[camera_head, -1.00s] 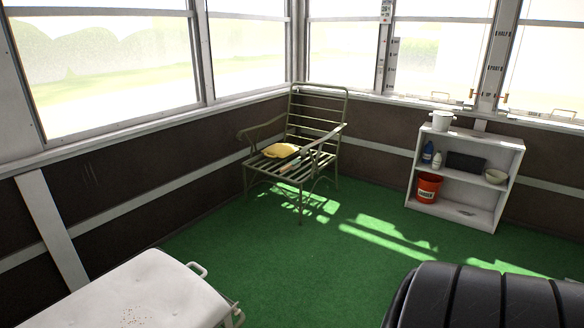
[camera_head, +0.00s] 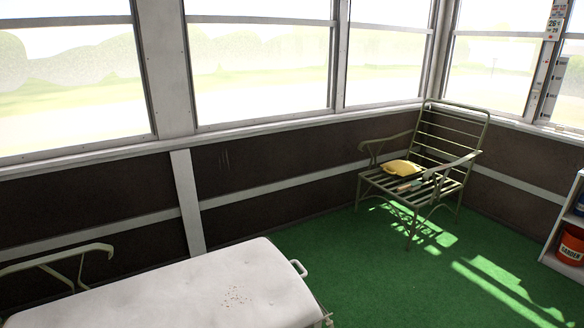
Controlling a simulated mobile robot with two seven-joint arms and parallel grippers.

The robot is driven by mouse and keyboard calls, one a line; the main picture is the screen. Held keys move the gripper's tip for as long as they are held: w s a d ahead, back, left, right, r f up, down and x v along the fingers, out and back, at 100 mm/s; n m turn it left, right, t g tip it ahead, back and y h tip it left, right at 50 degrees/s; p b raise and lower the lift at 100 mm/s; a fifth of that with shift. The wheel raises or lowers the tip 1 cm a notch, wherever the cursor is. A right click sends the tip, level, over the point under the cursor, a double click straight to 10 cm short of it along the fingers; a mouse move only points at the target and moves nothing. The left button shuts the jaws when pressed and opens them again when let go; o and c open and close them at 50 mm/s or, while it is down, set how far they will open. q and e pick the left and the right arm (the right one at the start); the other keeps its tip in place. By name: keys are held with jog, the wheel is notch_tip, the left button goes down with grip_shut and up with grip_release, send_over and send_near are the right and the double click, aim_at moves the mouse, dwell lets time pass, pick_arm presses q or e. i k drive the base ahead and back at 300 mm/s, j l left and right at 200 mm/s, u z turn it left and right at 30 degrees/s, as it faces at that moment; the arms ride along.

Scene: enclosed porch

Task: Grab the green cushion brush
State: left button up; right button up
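I cannot make out a green cushion brush for certain in the head view. A small pale, slender object (camera_head: 407,185) lies on the slatted seat of the metal armchair (camera_head: 440,158), just in front of a yellow cloth or cushion (camera_head: 402,168). It is too small to identify. Neither of my grippers is in view.
A white, padded-looking chest top with brown specks (camera_head: 170,290) fills the lower left, with another metal frame (camera_head: 60,262) behind it.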

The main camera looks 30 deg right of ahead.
aim_at(415, 185)
jog(key=i+l+z, duration=0.1)
jog(key=l+z, duration=0.2)
jog(key=i+l+z, duration=0.1)
jog(key=l+z, duration=0.2)
jog(key=l, duration=0.15)
jog(key=i+l+z, duration=0.4)
jog(key=l+z, duration=0.2)
jog(key=i+l+z, duration=0.35)
jog(key=i+l, duration=0.25)
jog(key=i+l+z, duration=0.35)
jog(key=i, duration=0.35)
jog(key=i+j+u, duration=0.2)
jog(key=i+u, duration=0.75)
jog(key=i+l+u, duration=0.15)
jog(key=i+u, duration=0.3)
